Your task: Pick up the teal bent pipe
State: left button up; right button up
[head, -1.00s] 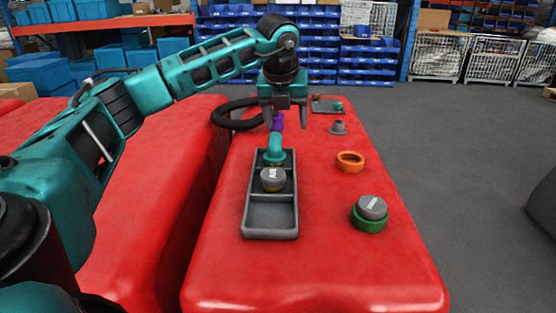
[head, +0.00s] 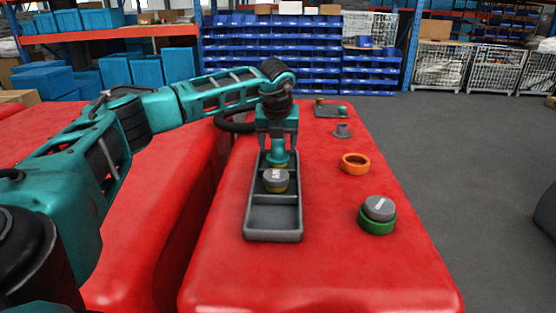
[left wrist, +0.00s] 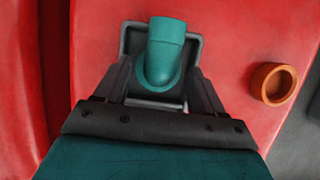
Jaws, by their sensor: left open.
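The teal bent pipe (head: 278,158) stands in the far compartment of the dark grey tray (head: 273,237) on the red tank. My left gripper (head: 277,149) is low over the pipe and hides its upper part in the head view. In the left wrist view the pipe (left wrist: 166,50) lies between the two open fingers (left wrist: 163,82), with its bend near the palm. A gap shows between the pipe and each finger. My right gripper is not in view.
A grey cap marked AIR (head: 276,181) sits in the tray's middle compartment. An orange ring (head: 355,163), a green ring with a grey cap (head: 378,219) and a grey flanged piece (head: 342,131) stand to the right. A black hose (head: 232,124) lies behind the gripper. The front of the tank is clear.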

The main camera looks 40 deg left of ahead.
pick_arm(q)
jog(key=shift+w+a+f, duration=0.2)
jog(key=shift+f, duration=0.45)
jog(key=c, duration=1.1)
